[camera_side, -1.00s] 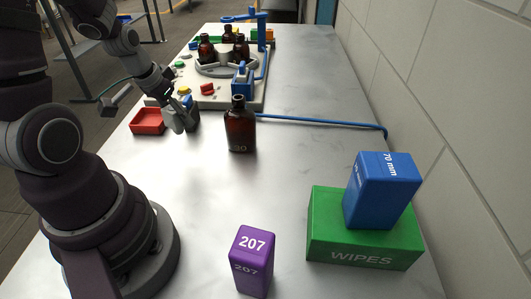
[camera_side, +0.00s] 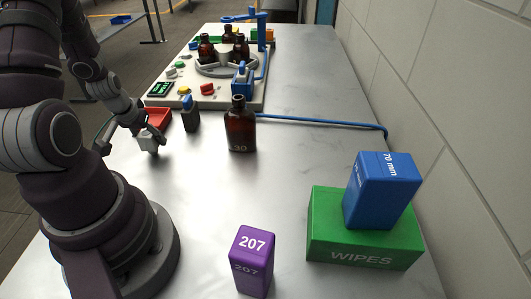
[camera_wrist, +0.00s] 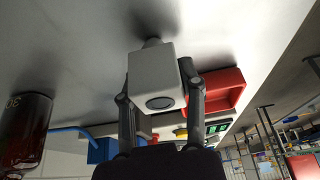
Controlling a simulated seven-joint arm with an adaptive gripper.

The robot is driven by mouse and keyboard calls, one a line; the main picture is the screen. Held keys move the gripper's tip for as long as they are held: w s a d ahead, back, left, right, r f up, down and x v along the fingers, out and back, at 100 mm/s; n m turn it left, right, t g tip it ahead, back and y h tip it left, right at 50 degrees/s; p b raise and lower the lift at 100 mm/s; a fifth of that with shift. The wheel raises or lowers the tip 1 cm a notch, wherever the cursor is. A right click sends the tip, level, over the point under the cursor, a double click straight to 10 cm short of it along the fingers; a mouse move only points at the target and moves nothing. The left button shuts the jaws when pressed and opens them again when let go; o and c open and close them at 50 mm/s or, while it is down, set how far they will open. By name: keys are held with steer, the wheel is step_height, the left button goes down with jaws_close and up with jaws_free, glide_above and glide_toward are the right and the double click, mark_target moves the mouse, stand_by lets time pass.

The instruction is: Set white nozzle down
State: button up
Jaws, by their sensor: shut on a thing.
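The white nozzle (camera_wrist: 155,75) is a pale block with a dark round opening and a narrow tip. My gripper (camera_wrist: 160,92) is shut on it, one finger on each side. In the side view my gripper (camera_side: 152,136) holds the nozzle (camera_side: 148,145) low over the table's left part, just in front of the red tray (camera_side: 160,119). The nozzle's tip is close to the table surface in the wrist view; I cannot tell whether it touches.
A dark bottle (camera_side: 240,126) and a small dark block with a blue top (camera_side: 189,114) stand to the right. A purple box (camera_side: 252,262) and a green wipes box (camera_side: 362,240) are nearer the camera. The middle of the table (camera_side: 215,190) is clear.

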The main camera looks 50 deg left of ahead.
steer(key=shift+f, duration=0.15)
steer(key=o, duration=1)
steer(key=shift+o, duration=0.2)
steer(key=v, duration=1.2)
steer(key=w+d+r+m+t+h, duration=0.1)
steer(key=d+r+m, duration=0.3)
steer(key=d, duration=0.5)
steer(key=w+d+r+m+t+h, duration=0.1)
steer(key=w+d+r+m, duration=0.3)
steer(key=d, duration=0.4)
steer(key=shift+w+d+r+m+h, duration=0.3)
steer(key=shift+w+d+m+h, duration=0.1)
steer(key=shift+m+h, duration=0.15)
